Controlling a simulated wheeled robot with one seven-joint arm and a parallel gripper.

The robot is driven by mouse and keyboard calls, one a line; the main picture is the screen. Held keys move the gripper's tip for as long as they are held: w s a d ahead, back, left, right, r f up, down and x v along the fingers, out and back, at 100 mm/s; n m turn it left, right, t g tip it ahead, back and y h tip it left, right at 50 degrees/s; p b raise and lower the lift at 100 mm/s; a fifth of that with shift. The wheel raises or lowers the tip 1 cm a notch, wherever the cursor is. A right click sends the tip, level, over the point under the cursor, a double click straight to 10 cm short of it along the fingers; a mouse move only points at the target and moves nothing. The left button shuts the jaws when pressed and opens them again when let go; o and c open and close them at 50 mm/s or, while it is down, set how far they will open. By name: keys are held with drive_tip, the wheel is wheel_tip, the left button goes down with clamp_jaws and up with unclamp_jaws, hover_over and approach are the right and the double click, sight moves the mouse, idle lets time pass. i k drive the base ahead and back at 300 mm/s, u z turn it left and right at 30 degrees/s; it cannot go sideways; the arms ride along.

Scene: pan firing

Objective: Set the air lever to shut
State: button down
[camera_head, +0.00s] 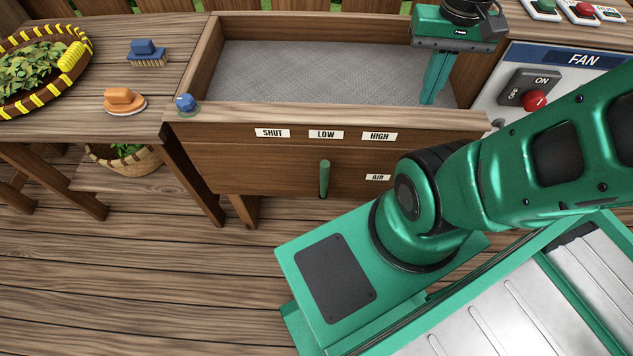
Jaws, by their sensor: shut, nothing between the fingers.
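The air lever (324,179) is a short green upright handle on the front of the wooden box. It stands below the LOW label (326,135), between the SHUT label (272,133) on the left and the HIGH label (380,136) on the right. The AIR label (378,178) is to its right. My gripper (428,101) points down over the right end of the grey-bottomed tray, above and to the right of the lever and apart from it. Its fingers are together and hold nothing.
A fan panel (574,60) with a red knob (534,100) is at the right. A blue knob (186,103) sits at the box's front left corner. The left table holds a blue brush (146,53), an orange scrubber (124,99) and a leaf basket (30,72). My arm covers the box's right front.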

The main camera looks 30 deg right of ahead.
sight(324, 165)
drive_tip(key=u, duration=0.3)
drive_tip(key=k, duration=1.15)
drive_tip(key=z, duration=0.45)
drive_tip(key=i, duration=0.5)
